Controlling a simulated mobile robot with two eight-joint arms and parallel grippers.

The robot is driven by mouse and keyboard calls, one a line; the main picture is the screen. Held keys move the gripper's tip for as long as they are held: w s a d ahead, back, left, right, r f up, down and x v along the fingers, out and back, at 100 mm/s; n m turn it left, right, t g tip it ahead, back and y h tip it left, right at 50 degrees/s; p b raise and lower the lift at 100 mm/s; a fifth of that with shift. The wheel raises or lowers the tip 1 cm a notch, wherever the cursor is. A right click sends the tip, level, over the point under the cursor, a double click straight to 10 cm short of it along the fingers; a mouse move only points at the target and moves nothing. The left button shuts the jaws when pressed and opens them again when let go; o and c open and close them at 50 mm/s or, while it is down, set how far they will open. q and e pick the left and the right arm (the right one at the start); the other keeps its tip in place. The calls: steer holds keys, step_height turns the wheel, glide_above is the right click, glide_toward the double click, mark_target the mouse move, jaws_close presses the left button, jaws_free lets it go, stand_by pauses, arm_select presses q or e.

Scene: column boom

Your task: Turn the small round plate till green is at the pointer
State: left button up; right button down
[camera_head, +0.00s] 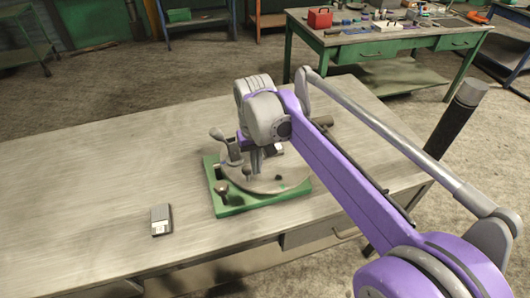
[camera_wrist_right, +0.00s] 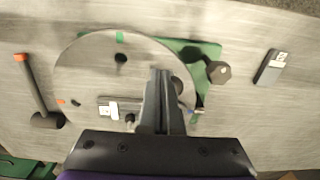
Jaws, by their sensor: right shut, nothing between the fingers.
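The small round plate (camera_head: 265,180) lies on a green base (camera_head: 230,205) on the workbench. In the right wrist view the grey plate (camera_wrist_right: 90,75) has a green mark (camera_wrist_right: 120,38) at its top edge and an orange mark (camera_wrist_right: 60,101) at its left edge. A dark peg (camera_wrist_right: 120,58) stands on it near the green mark. My right gripper (camera_wrist_right: 161,72) is shut and empty, its fingers over the plate; contact cannot be told. It also shows in the head view (camera_head: 256,165). I cannot identify the pointer for sure. My left gripper is out of view.
A dark knob (camera_wrist_right: 218,72) stands on the right. A small grey-black box (camera_head: 160,220) lies on the bench. The bench's left side is clear.

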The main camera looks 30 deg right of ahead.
mark_target(244, 167)
steer(key=shift+f+b, duration=0.7)
steer(key=shift+f, duration=0.7)
steer(key=shift+w+a, duration=0.1)
steer(key=shift+w+a, duration=0.5)
steer(key=shift+w, duration=0.05)
steer(key=shift+w+a+p, duration=0.3)
steer(key=shift+w+a, duration=0.15)
steer(key=shift+w, duration=0.25)
steer(key=shift+w+a, duration=0.1)
steer(key=shift+w, duration=0.05)
